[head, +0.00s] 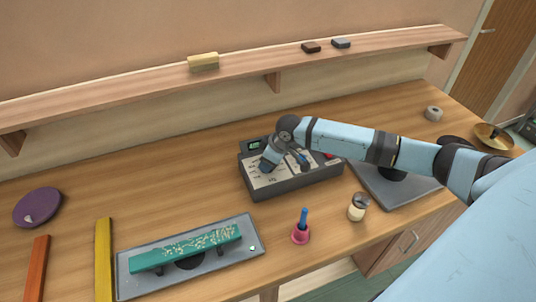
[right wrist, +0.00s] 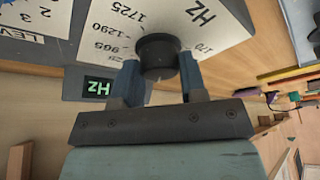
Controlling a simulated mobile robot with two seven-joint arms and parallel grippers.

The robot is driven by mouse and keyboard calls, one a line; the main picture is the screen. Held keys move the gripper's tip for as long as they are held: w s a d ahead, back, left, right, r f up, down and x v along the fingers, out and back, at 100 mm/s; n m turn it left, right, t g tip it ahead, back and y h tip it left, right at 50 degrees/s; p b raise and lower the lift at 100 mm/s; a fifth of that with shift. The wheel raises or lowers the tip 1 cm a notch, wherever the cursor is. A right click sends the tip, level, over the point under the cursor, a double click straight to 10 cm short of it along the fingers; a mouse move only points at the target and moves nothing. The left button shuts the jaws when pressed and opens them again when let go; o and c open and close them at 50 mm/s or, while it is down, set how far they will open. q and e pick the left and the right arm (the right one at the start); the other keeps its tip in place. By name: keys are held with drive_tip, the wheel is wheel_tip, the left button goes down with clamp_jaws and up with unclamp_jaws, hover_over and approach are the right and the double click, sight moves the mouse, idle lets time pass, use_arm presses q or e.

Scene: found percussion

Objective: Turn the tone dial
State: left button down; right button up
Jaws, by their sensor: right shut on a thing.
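The tone generator (head: 290,188) is a dark grey box with a light sloped panel on the workbench, and my right arm reaches over it from the right. In the right wrist view the tone dial (right wrist: 158,52) is a round black knob on the white panel (right wrist: 225,28), which is printed with Hz numbers. My right gripper (right wrist: 160,72) has a blue finger on each side of the knob and is shut on it. In the head view the right gripper (head: 270,158) partly hides the panel and the dial. A small display (right wrist: 98,87) shows green "Hz" letters. My left gripper is not in view.
A teal bar (head: 187,247) lies on a grey tray (head: 130,284) at the front. A pink bell with a blue handle (head: 301,235) and a small jar (head: 357,210) stand before the box. A grey plate (head: 405,192) lies right. The bench behind the box is clear.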

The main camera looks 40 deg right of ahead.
drive_tip(key=shift+m, duration=0.3)
drive_tip(key=o, duration=0.9)
drive_tip(key=b+v, duration=0.1)
drive_tip(key=v, duration=1.2)
drive_tip(key=shift+s+r, duration=0.25)
drive_tip(key=shift+r, duration=0.1)
